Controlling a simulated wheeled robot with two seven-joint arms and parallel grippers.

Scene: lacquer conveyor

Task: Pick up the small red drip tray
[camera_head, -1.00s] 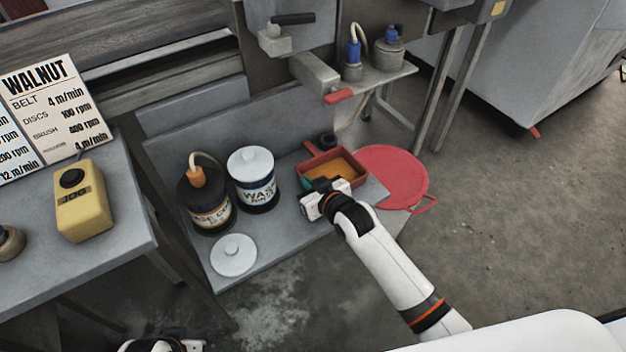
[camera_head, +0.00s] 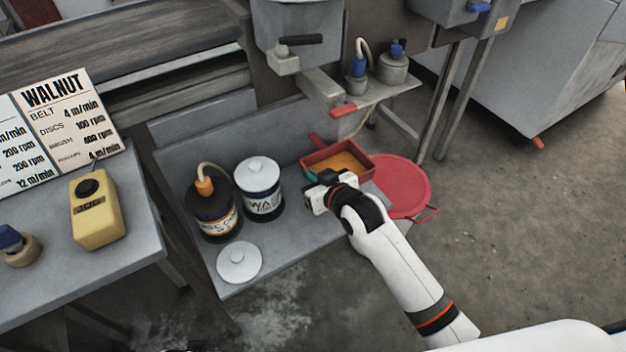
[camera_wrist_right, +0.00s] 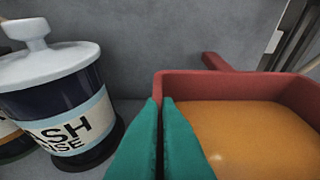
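The small red drip tray (camera_head: 369,163) is rectangular, with a short handle at its far left and orange-brown liquid inside. It appears raised a little above the grey lower shelf. My right gripper (camera_head: 322,186) is at its near left side. In the right wrist view, the gripper's green fingers (camera_wrist_right: 161,140) are close together on either side of the left wall of the tray (camera_wrist_right: 230,84), pinching it. The wall between the fingers is mostly hidden. My left gripper is not in view.
A dark bottle with orange cap (camera_head: 212,213) and a white-lidded wash jar (camera_head: 259,192) stand left of the tray. A white lid (camera_head: 239,262) lies on the shelf (camera_head: 290,250). A red round lid (camera_head: 405,188) is at the right. A bracket with a red tip (camera_head: 343,110) hangs above.

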